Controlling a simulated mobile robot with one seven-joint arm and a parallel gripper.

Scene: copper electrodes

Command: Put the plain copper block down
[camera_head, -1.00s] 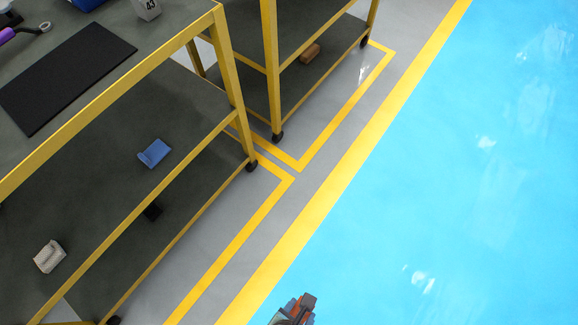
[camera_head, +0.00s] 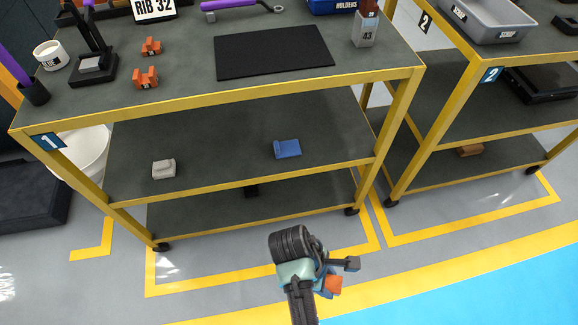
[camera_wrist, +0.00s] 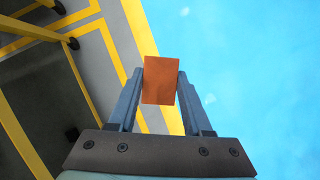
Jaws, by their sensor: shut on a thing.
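The plain copper block (camera_wrist: 161,80) is an orange-brown rectangular piece in the wrist view. My gripper (camera_wrist: 160,90) is shut on it, one blue-grey finger on each side. In the head view my gripper (camera_head: 338,272) is at the lower middle, in front of the carts and over the floor, and the block (camera_head: 333,285) shows as a small orange patch partly hidden by it. Two orange ribbed copper pieces stand on cart 1's top, one farther back (camera_head: 151,46) and one nearer (camera_head: 146,79).
Cart 1 (camera_head: 240,92) has a black mat (camera_head: 273,52) with a clear surface, and a grey holder marked 43 (camera_head: 365,33) to its right. Cart 2 (camera_head: 440,112) stands to the right with a grey tray (camera_head: 488,20). The floor (camera_head: 230,255) before cart 1 is clear.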

